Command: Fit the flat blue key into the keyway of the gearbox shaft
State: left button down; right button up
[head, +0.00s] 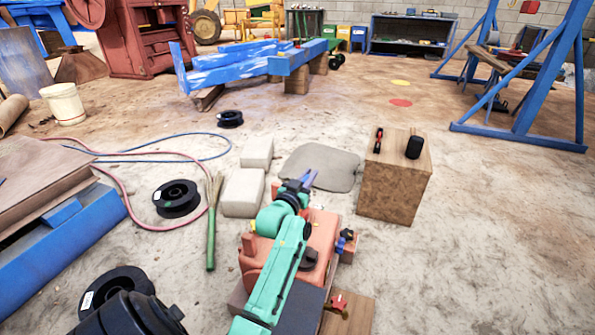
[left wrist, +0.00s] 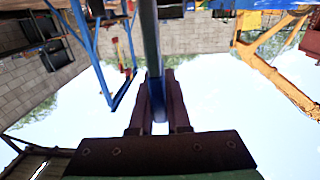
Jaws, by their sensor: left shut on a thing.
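My left gripper (head: 301,183) is at the end of the teal arm, above the far end of the salmon-red gearbox housing (head: 322,238). In the left wrist view its two dark fingers (left wrist: 158,105) are shut on a narrow blue piece, which I take to be the flat blue key (left wrist: 156,88). The key stands lengthwise between the fingers and runs out past their tips. My arm covers much of the housing. I cannot make out the shaft or its keyway. My right gripper is not in view.
A wooden block (head: 392,190) with a black cylinder (head: 414,147) and a small red tool (head: 378,140) stands right of the gearbox. Pale blocks (head: 243,193), a green-handled brush (head: 211,235) and a black spool (head: 176,198) lie to the left.

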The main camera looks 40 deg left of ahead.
pick_arm(q)
jog(key=w+a+r+n+y, duration=0.1)
jog(key=w+a+r, duration=0.1)
jog(key=a, duration=0.3)
jog(key=shift+a+r+g+y+b, duration=0.25)
jog(key=shift+a+g+y+b, duration=0.05)
jog(key=shift+y+b, duration=0.1)
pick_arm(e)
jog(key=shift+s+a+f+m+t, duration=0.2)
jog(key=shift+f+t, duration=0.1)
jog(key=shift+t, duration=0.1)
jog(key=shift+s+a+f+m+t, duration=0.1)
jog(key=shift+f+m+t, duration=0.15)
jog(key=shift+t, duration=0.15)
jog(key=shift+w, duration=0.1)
pick_arm(q)
notch_tip(320, 180, down, 5)
jog(key=shift+s+d+r+b, duration=0.1)
jog(key=shift+r+b, duration=0.05)
jog(key=shift+b, duration=0.75)
jog(key=shift+f, duration=0.55)
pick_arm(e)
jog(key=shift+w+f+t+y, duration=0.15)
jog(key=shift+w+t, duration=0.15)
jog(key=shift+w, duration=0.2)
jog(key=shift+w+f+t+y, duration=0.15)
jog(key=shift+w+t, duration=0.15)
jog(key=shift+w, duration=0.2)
